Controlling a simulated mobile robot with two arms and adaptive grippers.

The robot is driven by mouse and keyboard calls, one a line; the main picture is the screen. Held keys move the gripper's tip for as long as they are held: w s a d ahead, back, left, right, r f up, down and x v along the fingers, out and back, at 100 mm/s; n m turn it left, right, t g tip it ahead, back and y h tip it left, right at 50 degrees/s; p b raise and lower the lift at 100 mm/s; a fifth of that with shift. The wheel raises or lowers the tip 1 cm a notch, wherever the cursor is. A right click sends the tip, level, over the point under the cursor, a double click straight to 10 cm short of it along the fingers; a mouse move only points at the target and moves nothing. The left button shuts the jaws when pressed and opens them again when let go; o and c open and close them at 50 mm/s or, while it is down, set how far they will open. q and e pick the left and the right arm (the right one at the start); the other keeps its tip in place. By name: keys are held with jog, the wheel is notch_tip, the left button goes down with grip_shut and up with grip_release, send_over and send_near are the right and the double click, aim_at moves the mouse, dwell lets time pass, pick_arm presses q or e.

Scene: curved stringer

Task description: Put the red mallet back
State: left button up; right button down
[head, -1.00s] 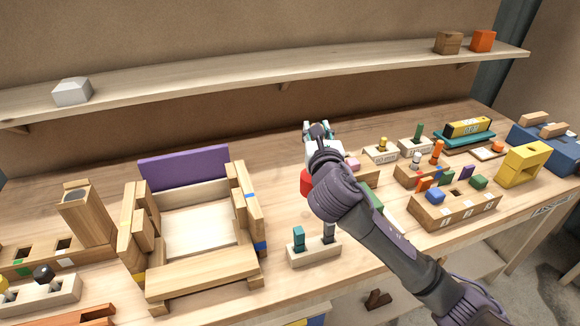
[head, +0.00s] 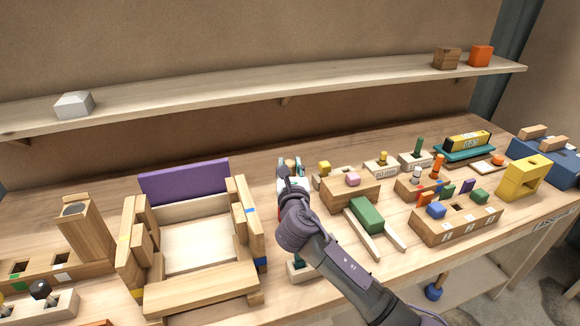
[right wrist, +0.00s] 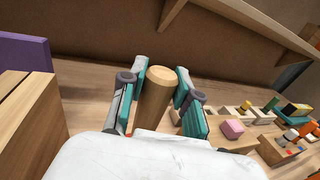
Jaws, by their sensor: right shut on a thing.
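My right gripper (head: 290,165) is over the middle of the bench, just right of the wooden frame assembly. It is shut on a round wooden handle (right wrist: 155,95), which stands between its fingers in the right wrist view. I take this as the handle of the red mallet. The mallet's head is almost wholly hidden behind my own wrist and arm in the head view, so I cannot tell whether it touches the bench. My left gripper is not in view.
A wooden frame with a purple board (head: 185,180) stands left of the gripper. To the right are a block with a pink piece (head: 352,179), a green block on wooden rails (head: 367,215) and a yellow bracket (head: 524,171). A shelf (head: 250,88) runs behind.

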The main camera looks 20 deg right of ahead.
jog(key=c, duration=1.3)
grip_release()
jog(key=shift+f, duration=0.15)
jog(key=o, duration=0.5)
jog(key=shift+c, duration=0.2)
jog(key=shift+r, duration=0.25)
jog(key=v, duration=1.2)
jog(key=shift+b, duration=0.45)
jog(key=shift+s+f, duration=0.1)
jog(key=shift+f, duration=0.05)
